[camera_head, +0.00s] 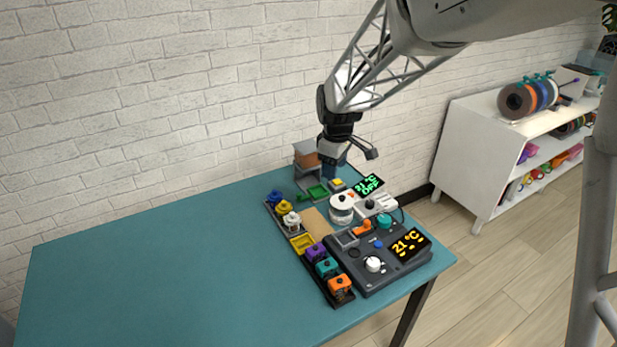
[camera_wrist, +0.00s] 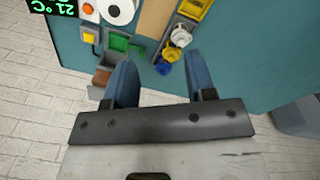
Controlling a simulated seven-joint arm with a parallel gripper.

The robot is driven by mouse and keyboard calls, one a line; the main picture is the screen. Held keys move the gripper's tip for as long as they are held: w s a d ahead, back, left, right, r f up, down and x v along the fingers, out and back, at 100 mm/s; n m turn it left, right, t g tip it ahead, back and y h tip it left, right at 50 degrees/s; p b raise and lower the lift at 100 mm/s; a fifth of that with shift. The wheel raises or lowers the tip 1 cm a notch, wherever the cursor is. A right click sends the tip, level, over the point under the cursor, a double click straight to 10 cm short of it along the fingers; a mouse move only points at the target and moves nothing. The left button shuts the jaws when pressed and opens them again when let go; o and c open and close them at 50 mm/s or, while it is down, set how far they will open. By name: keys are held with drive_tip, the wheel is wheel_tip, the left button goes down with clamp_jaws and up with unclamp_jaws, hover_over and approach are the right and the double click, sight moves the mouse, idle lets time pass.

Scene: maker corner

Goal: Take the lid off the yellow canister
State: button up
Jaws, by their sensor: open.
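The yellow canister (camera_head: 284,207) stands in a dark rack near the back of the table, between a blue canister (camera_head: 275,197) and a white canister (camera_head: 291,219). Its yellow lid with a raised knob is on it. In the wrist view the yellow canister (camera_wrist: 171,53) shows between my two blue fingers, with the white one (camera_wrist: 181,37) above it and the blue one (camera_wrist: 163,68) below. My gripper (camera_head: 346,160) is open and empty, above the back of the table and right of the canisters. It touches none of them.
A yellow tray (camera_head: 302,242) and purple, teal and orange capped holders (camera_head: 327,266) continue the row toward the front. A dark control panel (camera_head: 380,255) with knobs and displays stands to its right. A brick wall is behind. The left table (camera_head: 150,270) is clear.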

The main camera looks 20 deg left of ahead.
sight(284, 202)
drive_tip(key=w+a+f+n, duration=0.1)
drive_tip(key=a+f, duration=0.3)
drive_tip(key=a, duration=0.1)
drive_tip(key=w+a+f+n, duration=0.2)
drive_tip(key=a+f, duration=0.2)
drive_tip(key=a, duration=0.2)
drive_tip(key=w+a+f+n, duration=0.1)
drive_tip(key=a+f+n, duration=0.1)
drive_tip(key=a+f, duration=0.2)
drive_tip(key=shift+w+a+f+g, duration=0.15)
drive_tip(key=shift+a+g, duration=0.15)
drive_tip(key=shift+a, duration=0.65)
drive_tip(key=shift+f, duration=1.3)
drive_tip(key=shift+w+d+f, duration=0.1)
drive_tip(key=shift+f, duration=1.2)
drive_tip(key=shift+w+f, duration=0.1)
drive_tip(key=shift+f, duration=1.2)
clamp_jaws()
